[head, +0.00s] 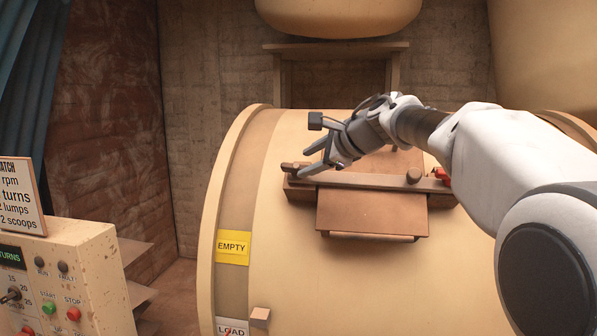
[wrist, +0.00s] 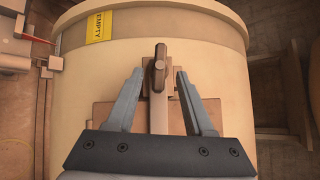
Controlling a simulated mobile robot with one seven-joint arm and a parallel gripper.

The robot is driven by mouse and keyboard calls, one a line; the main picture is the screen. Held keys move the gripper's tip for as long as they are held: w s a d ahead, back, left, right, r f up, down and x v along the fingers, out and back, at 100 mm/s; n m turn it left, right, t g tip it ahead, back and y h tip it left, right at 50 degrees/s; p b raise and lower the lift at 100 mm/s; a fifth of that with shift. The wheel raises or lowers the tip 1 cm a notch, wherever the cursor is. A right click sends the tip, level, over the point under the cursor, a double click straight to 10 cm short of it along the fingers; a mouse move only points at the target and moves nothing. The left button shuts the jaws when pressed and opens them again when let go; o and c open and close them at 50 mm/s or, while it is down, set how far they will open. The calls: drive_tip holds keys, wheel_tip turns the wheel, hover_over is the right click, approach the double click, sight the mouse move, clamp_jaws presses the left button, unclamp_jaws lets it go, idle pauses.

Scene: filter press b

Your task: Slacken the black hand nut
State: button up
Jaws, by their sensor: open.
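A dark, brownish hand nut with a crossbar shows in the wrist view (wrist: 160,64), at the end of the clamp bar (wrist: 158,113) across the drum's hatch. In the head view it appears at the bar's left end (head: 290,167), partly hard to make out beside my fingers. My gripper (head: 306,161) is open over this end of the bar. In the wrist view its two fingertips (wrist: 160,72) lie on either side of the nut's near part, with a gap to each side. I cannot tell whether they are at its height.
The hatch cover (head: 370,212) with a front handle lies under the bar. A brown knob (head: 413,176) and a red part (head: 441,176) are at the bar's right. The cream drum (head: 290,250) bears a yellow EMPTY label (head: 232,247). A control panel (head: 85,270) stands left.

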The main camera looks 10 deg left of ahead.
drive_tip(key=b+v, duration=0.1)
drive_tip(key=v, duration=1)
drive_tip(key=shift+s+d+r+b, duration=0.15)
drive_tip(key=shift+s+d+b, duration=0.05)
drive_tip(key=shift+d+b, duration=0.15)
